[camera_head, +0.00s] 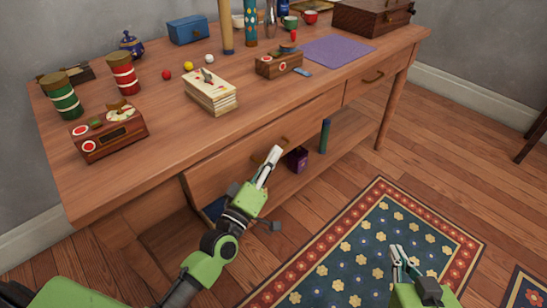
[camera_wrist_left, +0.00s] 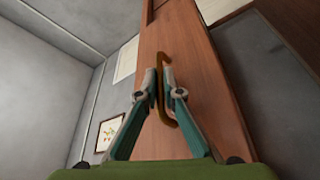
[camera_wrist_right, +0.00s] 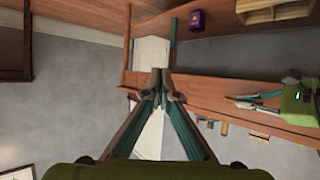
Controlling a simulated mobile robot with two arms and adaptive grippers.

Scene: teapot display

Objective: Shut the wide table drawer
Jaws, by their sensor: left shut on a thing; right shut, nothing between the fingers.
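The wide drawer (camera_head: 226,164) is at the front of the wooden table, under its top. Its inside is not visible, and I cannot tell how far out it stands. My left gripper (camera_head: 275,153) is at the drawer front. In the left wrist view, its fingers (camera_wrist_left: 160,84) are shut on the curved brass handle (camera_wrist_left: 164,62). My right gripper (camera_head: 397,250) is over the rug, away from the table; its fingertips (camera_wrist_right: 159,75) are together and empty in the right wrist view.
A narrower drawer (camera_head: 364,82) is to the right. On the table top (camera_head: 170,145) are a book stack (camera_head: 211,97), a wooden box (camera_head: 107,135) and jars. A purple box (camera_head: 297,159) and a green cylinder (camera_head: 324,136) stand on the lower shelf. A patterned rug (camera_head: 345,265) covers the floor.

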